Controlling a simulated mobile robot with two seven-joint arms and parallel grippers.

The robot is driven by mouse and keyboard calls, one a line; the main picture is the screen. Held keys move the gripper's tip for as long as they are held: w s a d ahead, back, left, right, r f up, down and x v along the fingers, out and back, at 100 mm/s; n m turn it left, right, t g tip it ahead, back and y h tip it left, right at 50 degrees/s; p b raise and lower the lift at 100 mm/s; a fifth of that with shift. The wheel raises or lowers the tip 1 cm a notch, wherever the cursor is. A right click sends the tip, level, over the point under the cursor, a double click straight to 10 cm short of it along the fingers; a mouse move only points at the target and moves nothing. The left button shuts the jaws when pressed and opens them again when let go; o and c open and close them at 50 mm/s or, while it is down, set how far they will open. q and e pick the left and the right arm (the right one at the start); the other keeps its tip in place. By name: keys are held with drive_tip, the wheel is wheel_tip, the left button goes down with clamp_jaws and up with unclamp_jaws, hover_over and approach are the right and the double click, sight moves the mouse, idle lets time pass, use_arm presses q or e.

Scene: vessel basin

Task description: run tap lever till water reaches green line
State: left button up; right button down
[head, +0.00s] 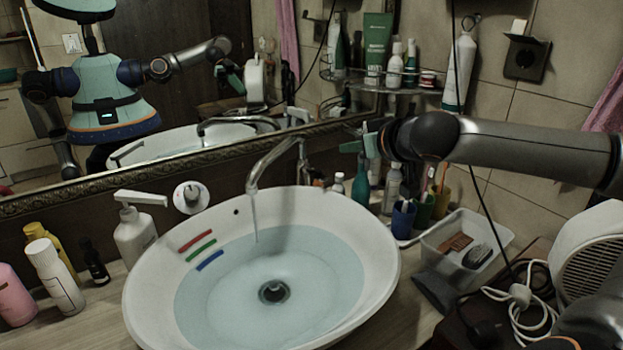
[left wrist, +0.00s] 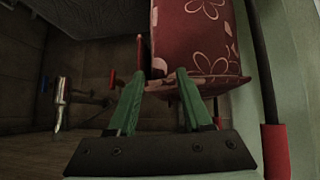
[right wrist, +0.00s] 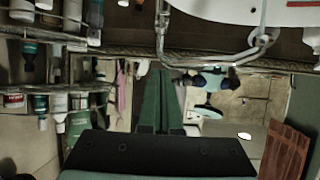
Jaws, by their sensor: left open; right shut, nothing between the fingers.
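The white basin (head: 384,262) holds clear water (head: 320,262) around a dark drain. Red, green (head: 201,250) and blue (head: 209,261) lines mark its inner left wall. The water's edge lies near the blue and green lines; I cannot tell exactly where it meets them. A thin stream runs from the chrome tap (head: 270,165), also in the right wrist view (right wrist: 205,58). The tap lever is not clearly distinguishable. My right gripper (head: 364,142) is shut and empty, right of the tap and apart from it. My left gripper (left wrist: 155,75) is open and empty, away from the basin.
Bottles and a soap dispenser (head: 135,235) stand left of the basin. Cups with brushes, a clear tray (head: 465,240) and a fan heater (head: 590,250) are on the right. The mirror (head: 220,110) backs the tap. A red flowered object (left wrist: 200,40) is close to my left gripper.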

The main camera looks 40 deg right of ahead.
drive_tip(key=f, duration=0.2)
hover_over(316, 176)
drive_tip(key=s, duration=0.3)
drive_tip(key=f, duration=0.2)
drive_tip(key=f+b, duration=0.1)
drive_tip(key=f, duration=0.1)
drive_tip(key=shift+s, duration=0.2)
drive_tip(key=f, duration=0.3)
drive_tip(key=shift+s+b, duration=0.3)
drive_tip(key=shift+s, duration=0.05)
use_arm(q)
drive_tip(key=shift+w+d+f, duration=0.3)
drive_tip(key=shift+f, duration=0.2)
drive_tip(key=shift+w+d+f, duration=0.25)
drive_tip(key=shift+d+f, duration=0.05)
drive_tip(key=shift+f, duration=0.15)
use_arm(e)
drive_tip(key=shift+f, duration=0.3)
drive_tip(key=shift+s, duration=0.1)
